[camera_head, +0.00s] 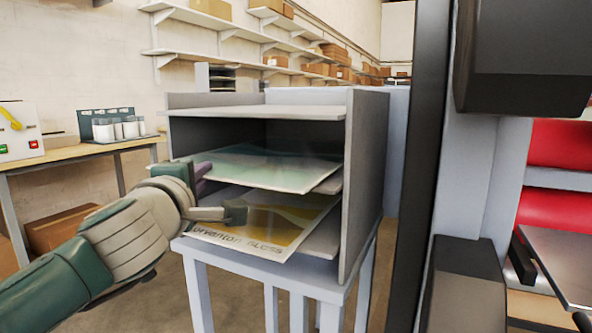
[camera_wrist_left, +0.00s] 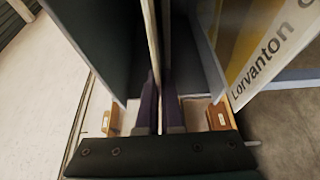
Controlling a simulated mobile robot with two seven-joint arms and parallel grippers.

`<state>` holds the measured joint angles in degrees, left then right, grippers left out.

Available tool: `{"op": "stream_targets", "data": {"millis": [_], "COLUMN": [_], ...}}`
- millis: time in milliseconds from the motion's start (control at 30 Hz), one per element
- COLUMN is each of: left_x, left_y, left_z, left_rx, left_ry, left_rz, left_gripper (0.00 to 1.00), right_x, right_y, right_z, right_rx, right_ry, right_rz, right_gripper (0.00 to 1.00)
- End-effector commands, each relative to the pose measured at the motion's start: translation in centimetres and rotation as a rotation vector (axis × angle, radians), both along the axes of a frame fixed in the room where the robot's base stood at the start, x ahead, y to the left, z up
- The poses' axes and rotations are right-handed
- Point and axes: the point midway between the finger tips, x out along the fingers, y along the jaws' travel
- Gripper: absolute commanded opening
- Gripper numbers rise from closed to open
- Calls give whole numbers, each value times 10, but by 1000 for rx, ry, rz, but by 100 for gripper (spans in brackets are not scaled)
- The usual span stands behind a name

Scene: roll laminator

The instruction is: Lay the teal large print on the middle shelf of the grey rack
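The teal large print (camera_head: 270,165) lies in the middle opening of the grey rack (camera_head: 364,180), over the middle shelf (camera_head: 331,183). Its front part sticks out past the shelf's front edge. My left gripper (camera_head: 205,183) is at the print's left front corner. In the left wrist view its purple fingers (camera_wrist_left: 164,105) are close together with a thin edge between them, apparently the print's. How far the print's back rests on the shelf is hidden. My right gripper is not in view.
A yellow and grey lettered print (camera_head: 272,220) lies on the bottom shelf, sticking out at the front; it also shows in the left wrist view (camera_wrist_left: 270,40). The rack's top board (camera_head: 260,111) is clear. A wooden bench (camera_head: 75,155) with jars stands to the left.

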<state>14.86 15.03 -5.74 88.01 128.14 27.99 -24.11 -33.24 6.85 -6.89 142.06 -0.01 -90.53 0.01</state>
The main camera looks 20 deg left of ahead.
Motion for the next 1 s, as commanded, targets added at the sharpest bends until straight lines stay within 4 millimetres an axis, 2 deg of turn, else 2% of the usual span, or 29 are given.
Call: {"op": "stream_targets", "data": {"millis": [167, 200, 433, 667, 833, 1000], "left_x": [0, 0, 0, 0, -1, -34], "left_y": [0, 0, 0, 0, -1, -13], "left_z": [-6, -6, -5, -5, 9, 7], "left_rx": [-2, -1, -1, -1, 0, -1], "left_ry": [-2, 1, 1, 0, 0, 4], "left_rz": [-1, 0, 0, 0, -2, -3], "left_gripper": [0, 8, 34, 34, 34, 34], "right_x": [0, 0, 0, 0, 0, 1], "right_y": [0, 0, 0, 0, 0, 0], "right_z": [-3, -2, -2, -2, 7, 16], "right_rx": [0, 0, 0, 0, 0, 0], "right_ry": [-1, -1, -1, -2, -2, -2], "right_rz": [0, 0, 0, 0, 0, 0], "right_gripper": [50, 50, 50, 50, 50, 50]}}
